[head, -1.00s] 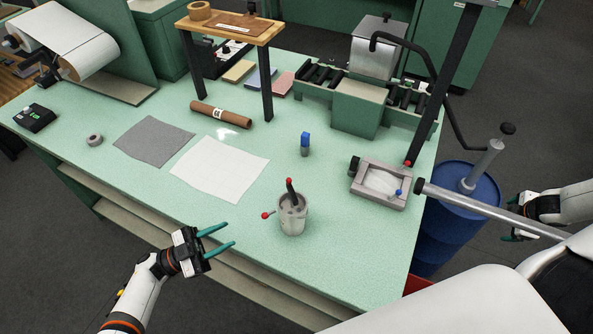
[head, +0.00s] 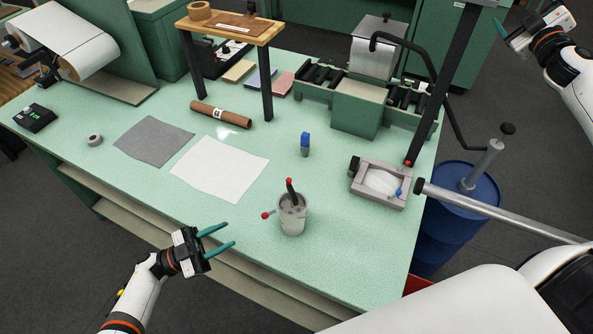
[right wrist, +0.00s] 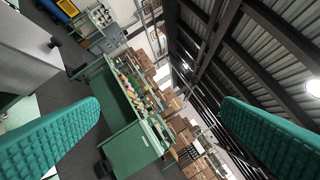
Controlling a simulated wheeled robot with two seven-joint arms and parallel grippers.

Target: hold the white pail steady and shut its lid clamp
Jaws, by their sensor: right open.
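The white pail (head: 292,218) stands upright on the green table near its front edge. A dark lever with a red knob (head: 289,182) rises from its top, and another red knob (head: 266,215) sticks out at its left side. My left gripper (head: 224,239) is open and empty, left of the pail and apart from it, by the table's front edge. My right gripper (head: 499,24) is at the top right of the head view, far from the pail. The right wrist view shows its two teal fingers (right wrist: 160,130) wide apart with nothing between them.
A grey fixture with a blue knob (head: 381,184) sits at the table's right edge. A blue bottle (head: 305,144) stands behind the pail. White and grey sheets (head: 219,168) lie to the left. A blue drum (head: 455,220) and a long metal bar (head: 490,209) are at the right.

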